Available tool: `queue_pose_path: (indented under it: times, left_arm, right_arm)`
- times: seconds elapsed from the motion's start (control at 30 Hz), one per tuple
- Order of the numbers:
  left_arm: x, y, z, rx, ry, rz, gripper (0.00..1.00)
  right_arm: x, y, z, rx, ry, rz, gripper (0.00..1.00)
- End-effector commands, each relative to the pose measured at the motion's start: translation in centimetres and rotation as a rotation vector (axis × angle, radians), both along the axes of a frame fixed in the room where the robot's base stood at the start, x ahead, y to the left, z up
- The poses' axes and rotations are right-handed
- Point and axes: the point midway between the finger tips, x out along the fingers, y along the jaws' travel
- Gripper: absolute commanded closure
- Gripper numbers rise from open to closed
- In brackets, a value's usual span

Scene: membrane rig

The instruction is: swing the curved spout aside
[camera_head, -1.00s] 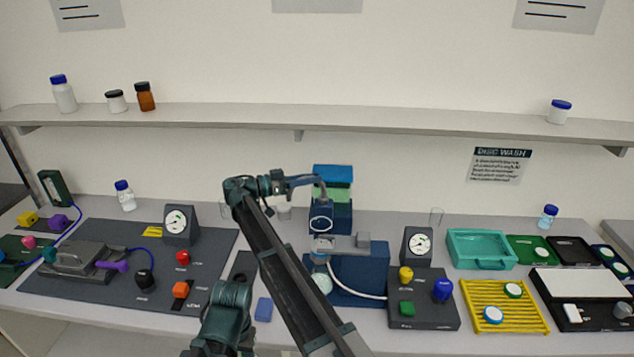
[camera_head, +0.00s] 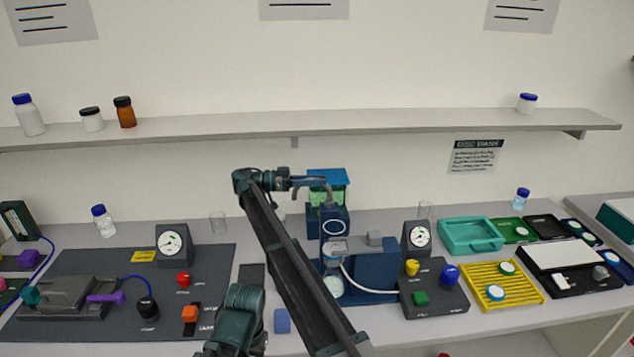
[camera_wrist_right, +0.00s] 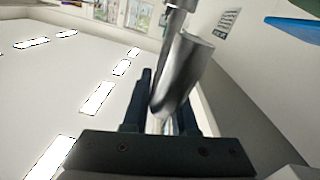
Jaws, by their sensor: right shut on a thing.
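The curved spout (camera_head: 320,182) is a grey metal tube at the top of the blue-and-green washer stand (camera_head: 339,220). Its end bends down in front of the green tank. My right gripper (camera_head: 297,182) reaches it from the left and is shut on it. In the right wrist view, the shiny spout (camera_wrist_right: 186,72) runs between the dark fingers of the right gripper (camera_wrist_right: 160,112). Below it, a blue base (camera_head: 375,268) carries a pale tube and a grey holder.
A gauge box (camera_head: 417,238) and a dark button panel (camera_head: 433,288) stand right of the rig. Beyond them are a teal tray (camera_head: 470,246) and a yellow rack (camera_head: 520,288). A dark mat (camera_head: 60,255) with another gauge lies left. A shelf (camera_head: 400,121) crosses the wall above.

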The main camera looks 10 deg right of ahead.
Motion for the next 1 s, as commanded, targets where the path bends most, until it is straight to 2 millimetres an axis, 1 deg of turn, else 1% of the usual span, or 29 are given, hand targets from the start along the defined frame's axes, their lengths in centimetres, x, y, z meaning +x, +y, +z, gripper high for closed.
queue_pose_path:
  times: [0.03, 0.3, 0.33, 0.4, 0.47, 1.0]
  left_arm:
    - [0.0, -0.01, -0.04, 0.0, 0.0, 0.0, 0.5]
    - [0.0, 0.0, -0.03, 0.0, 0.0, 0.0, 0.5]
    - [0.0, 0.0, -0.03, 0.0, 0.0, 0.0, 0.5]
    - [0.0, 0.0, -0.03, 0.0, 0.0, 0.0, 0.5]
    - [0.0, 0.0, -0.03, 0.0, 0.0, 0.0, 0.5]
    - [0.0, 0.0, 0.0, 0.0, 0.0, 0.0, 0.5]
  right_arm:
    - [-0.32, 0.02, -0.14, 0.006, 0.003, -0.01, 1.0]
    - [-0.34, 0.0, -0.14, 0.006, 0.003, -0.011, 1.0]
    - [-0.34, 0.0, -0.14, 0.006, 0.003, -0.011, 0.71]
    - [-0.31, -0.01, -0.12, 0.005, 0.003, -0.01, 0.58]
    - [-0.27, -0.02, -0.1, 0.004, 0.002, -0.009, 0.49]
    - [0.28, -0.05, -0.02, 0.001, 0.001, -0.006, 0.49]
